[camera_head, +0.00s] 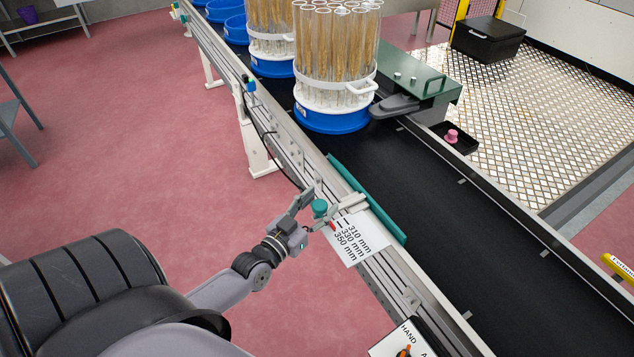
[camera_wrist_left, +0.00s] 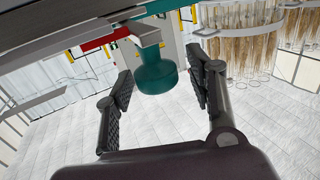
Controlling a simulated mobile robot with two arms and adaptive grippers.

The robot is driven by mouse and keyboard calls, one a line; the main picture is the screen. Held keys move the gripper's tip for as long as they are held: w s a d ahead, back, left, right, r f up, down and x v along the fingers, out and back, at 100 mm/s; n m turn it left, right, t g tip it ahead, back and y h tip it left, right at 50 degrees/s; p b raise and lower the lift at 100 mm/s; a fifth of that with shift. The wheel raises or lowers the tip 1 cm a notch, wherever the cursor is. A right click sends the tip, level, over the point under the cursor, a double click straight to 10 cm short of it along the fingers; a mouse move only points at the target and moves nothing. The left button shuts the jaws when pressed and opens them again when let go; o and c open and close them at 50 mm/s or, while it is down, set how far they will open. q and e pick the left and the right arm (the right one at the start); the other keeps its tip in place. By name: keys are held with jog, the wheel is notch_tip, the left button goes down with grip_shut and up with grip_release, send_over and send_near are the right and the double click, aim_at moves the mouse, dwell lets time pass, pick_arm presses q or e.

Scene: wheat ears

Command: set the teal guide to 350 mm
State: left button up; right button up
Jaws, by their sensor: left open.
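The teal guide (camera_head: 366,198) is a long bar along the near edge of the conveyor belt. A grey bracket (camera_head: 352,203) joins it to a round teal knob (camera_head: 320,208) on the near side. A white scale card (camera_head: 357,250) reads 310, 330 and 350 mm. A small red pointer (camera_head: 332,226) shows at the card's left edge; its exact reading is unclear. My left gripper (camera_head: 310,207) is open at the knob. In the left wrist view, the knob (camera_wrist_left: 155,75) stands between the two spread fingers (camera_wrist_left: 158,84), with gaps on both sides. My right gripper is out of view.
Blue-based holders with clear tubes of wheat ears (camera_head: 334,117) stand on the black belt (camera_head: 440,205) farther up. A green machine block (camera_head: 420,80) stands beside the belt. A switch panel marked HAND (camera_head: 400,340) is at the bottom. The belt beside the guide is clear.

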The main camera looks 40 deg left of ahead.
pick_arm(q)
jog(key=s, duration=1.2)
dwell(0.3)
jog(key=s+d+f+g, duration=0.1)
jog(key=s+f+g, duration=0.3)
jog(key=f, duration=1.1)
jog(key=s+d+f+g, duration=0.1)
jog(key=s+f+g, duration=0.3)
jog(key=f, duration=1.1)
jog(key=s+d+f+m+g, duration=0.1)
jog(key=s+d+f+g, duration=0.3)
jog(key=s+f, duration=0.4)
jog(key=s+d+f+m+g, duration=0.1)
jog(key=s+d+f+g, duration=0.3)
jog(key=s+f, duration=0.5)
jog(key=s+g, duration=0.1)
jog(key=s, duration=0.2)
jog(key=shift+d+f, duration=0.15)
jog(key=shift+d, duration=0.1)
jog(key=shift+s, duration=0.1)
